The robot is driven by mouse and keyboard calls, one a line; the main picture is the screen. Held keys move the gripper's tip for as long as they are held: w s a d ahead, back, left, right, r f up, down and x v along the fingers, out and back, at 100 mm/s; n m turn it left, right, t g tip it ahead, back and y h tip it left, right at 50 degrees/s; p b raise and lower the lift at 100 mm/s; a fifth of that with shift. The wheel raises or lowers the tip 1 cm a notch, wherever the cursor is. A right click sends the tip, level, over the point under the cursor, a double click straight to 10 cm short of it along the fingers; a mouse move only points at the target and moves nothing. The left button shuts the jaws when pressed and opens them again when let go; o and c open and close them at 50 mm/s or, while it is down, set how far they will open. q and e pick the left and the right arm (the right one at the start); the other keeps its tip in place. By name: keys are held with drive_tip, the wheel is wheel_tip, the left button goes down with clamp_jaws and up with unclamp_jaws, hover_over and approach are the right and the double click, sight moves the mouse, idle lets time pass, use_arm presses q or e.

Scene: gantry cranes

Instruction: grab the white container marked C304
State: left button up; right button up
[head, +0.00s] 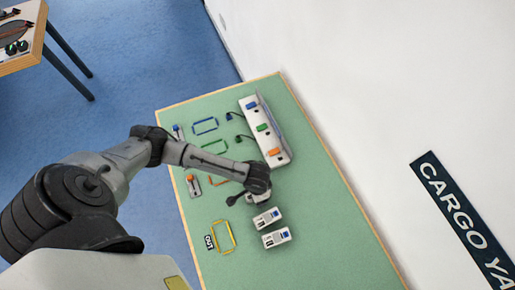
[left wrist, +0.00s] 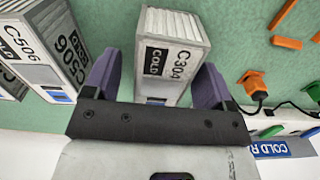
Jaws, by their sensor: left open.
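The white container marked C304 (left wrist: 178,38) has ribbed sides and a black COLD label, and shows in the left wrist view. My left gripper (left wrist: 157,72) is open, with one purple finger on each side of the container's near end. Whether the fingers touch it I cannot tell. In the head view my left gripper (head: 257,192) is low over the green table, just beyond two white containers, and largely hides C304. My right gripper is not in view.
A white container marked C506 (left wrist: 40,42) stands close left of C304. In the head view, two white containers (head: 266,219) (head: 276,238) sit near the gripper. A white power box (head: 262,130) with coloured plugs lies beyond, and a yellow outline (head: 224,236) lies left.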

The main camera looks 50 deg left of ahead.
use_arm(q)
drive_tip(key=shift+f, duration=0.1)
drive_tip(key=shift+c, duration=0.4)
drive_tip(key=c, duration=1)
